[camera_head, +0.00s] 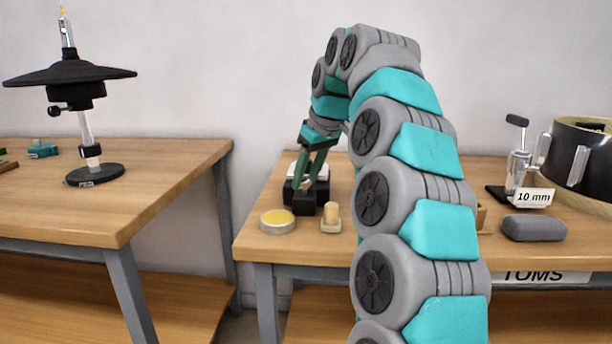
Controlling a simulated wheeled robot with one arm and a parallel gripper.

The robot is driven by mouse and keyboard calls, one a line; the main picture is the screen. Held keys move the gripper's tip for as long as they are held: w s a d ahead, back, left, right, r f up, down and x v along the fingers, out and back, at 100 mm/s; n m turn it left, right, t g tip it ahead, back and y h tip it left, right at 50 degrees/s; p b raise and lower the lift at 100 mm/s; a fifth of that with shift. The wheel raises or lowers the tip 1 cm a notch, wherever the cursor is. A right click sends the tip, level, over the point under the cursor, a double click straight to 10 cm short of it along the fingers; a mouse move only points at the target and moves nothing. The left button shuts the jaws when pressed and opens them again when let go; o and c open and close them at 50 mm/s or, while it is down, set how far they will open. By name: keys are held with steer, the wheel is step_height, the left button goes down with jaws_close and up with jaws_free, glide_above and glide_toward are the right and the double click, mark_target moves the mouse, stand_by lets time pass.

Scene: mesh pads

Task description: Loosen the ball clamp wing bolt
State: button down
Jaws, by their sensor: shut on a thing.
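My gripper (304,184) is at the left part of the right-hand bench, pointing down with its green fingers close together. Its fingertips are at a low black stand (309,199) with a pale top part behind them. The gripper is shut on a small part there, too small and covered to make out. I cannot tell a wing bolt or a ball apart at the fingertips. A clear and metal upright with a black crossbar handle (518,120) stands farther right on the same bench, apart from my gripper.
A round yellow-topped tin (277,221) and a small block with a peg (331,217) stand near the front edge. A grey case (534,228), a "10 mm" card (534,197) and a black drum (580,152) are at right. A cymbal stand (88,174) occupies the left bench.

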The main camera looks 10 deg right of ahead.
steer(key=shift+d+n+g+y, duration=0.15)
steer(key=shift+n+g+y, duration=0.2)
steer(key=shift+n, duration=1.05)
steer(key=shift+c, duration=1.8)
jaws_free()
